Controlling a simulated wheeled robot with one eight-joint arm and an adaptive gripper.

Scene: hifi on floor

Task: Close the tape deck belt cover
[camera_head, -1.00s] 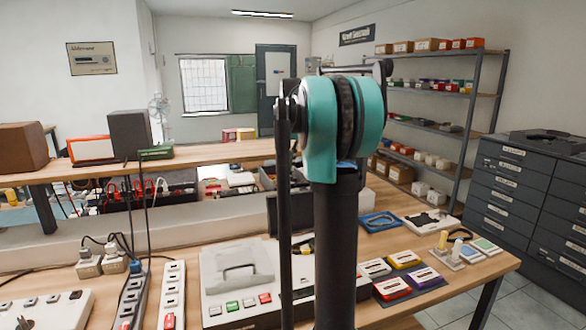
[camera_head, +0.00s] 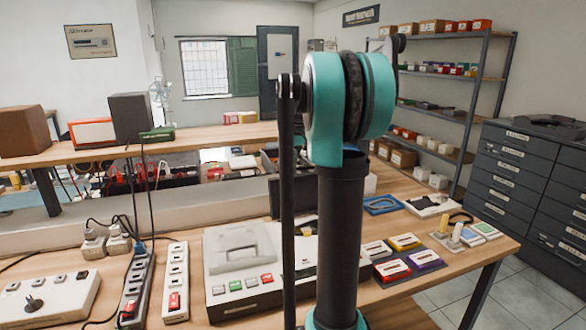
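A cream tape deck (camera_head: 215,287) with a row of green, red and grey buttons sits on the workbench, left of my arm. A grey cover-like panel (camera_head: 240,250) with a handle-shaped raised part is on its top; I cannot tell for sure that this is the belt cover, or whether it is open or shut. My arm, with a large teal joint, stands upright in front of the deck's right side and hides part of it. My gripper is not visible in this view.
Several coloured cassettes (camera_head: 405,242) lie right of my arm. A raised shelf (camera_head: 210,137) runs behind the bench. Grey drawers (camera_head: 505,170) stand at far right.

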